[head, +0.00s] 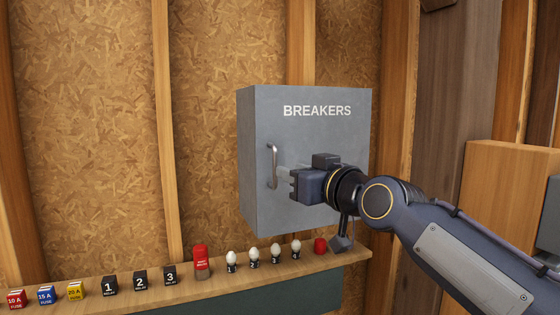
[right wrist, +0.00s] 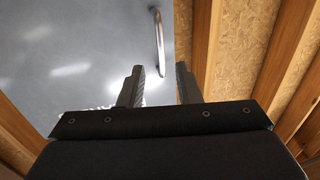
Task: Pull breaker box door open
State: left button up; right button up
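The grey breaker box (head: 310,215) hangs on the wall with its door (head: 320,140) shut. The door carries the word BREAKERS and a vertical metal handle (head: 272,166) near its left edge. My right gripper (head: 293,185) is in front of the door, just right of the handle's lower part. The handle (right wrist: 158,42) lies ahead of the fingertips, roughly in line with the gap. I cannot tell how far off it is. My left gripper is not in view.
A wooden shelf (head: 215,278) below the box bears fuses, numbered relays (head: 140,281), a red block (head: 201,262), several small white bulbs (head: 253,255) and a red cylinder (head: 320,245). A wooden panel (head: 505,190) stands at the right. The space left of the box is clear.

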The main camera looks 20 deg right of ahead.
jog(key=shift+w+a+f+p, duration=0.15)
jog(key=shift+w+p, duration=0.15)
jog(key=shift+w, duration=0.65)
jog(key=shift+w+a+r+p, duration=0.1)
jog(key=shift+w+a+p, duration=0.2)
jog(key=shift+w, duration=0.7)
jog(key=shift+w+a+f+p, duration=0.1)
jog(key=shift+w+p, duration=0.25)
jog(key=shift+w, duration=0.6)
grip_shut()
